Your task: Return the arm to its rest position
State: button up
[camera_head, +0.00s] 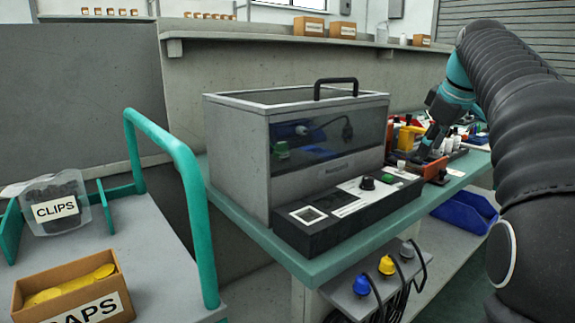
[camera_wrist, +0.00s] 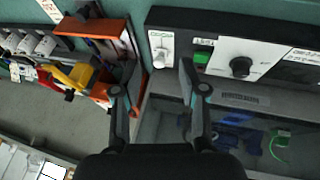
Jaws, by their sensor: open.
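My arm (camera_head: 510,120) reaches from the right edge of the head view, over the far right part of the green bench. My gripper (camera_head: 432,135) points down near the orange and red parts beside the clear-lidded test box. In the wrist view my gripper (camera_wrist: 158,80) shows two dark fingers spread apart with nothing between them. The left finger is close to an orange tray (camera_wrist: 95,28) in that picture. The right finger is in front of the black control panel (camera_wrist: 230,50). From these views I cannot tell how far the fingertips are above the bench.
The test box (camera_head: 300,150) with a black handle stands on the bench (camera_head: 250,236). A cart on the left holds a clips bin (camera_head: 57,208) and a caps box (camera_head: 75,290). A blue bin (camera_head: 465,212) sits below the bench. Plugs (camera_head: 387,265) hang at the front.

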jog(key=s+a+f+m, duration=0.2)
jog(key=s+a+f, duration=0.3)
jog(key=s+f, duration=0.3)
jog(key=s+a+f+m, duration=0.3)
jog(key=s+a+f, duration=0.2)
jog(key=s+f, duration=0.4)
jog(key=s+a+f+m, duration=0.2)
jog(key=s+a+f, duration=0.3)
jog(key=s, duration=0.8)
notch_tip(320, 180, down, 4)
jog(key=shift+s+r+m+h, duration=0.2)
jog(key=shift+s+m+h, duration=0.1)
jog(key=shift+m, duration=0.1)
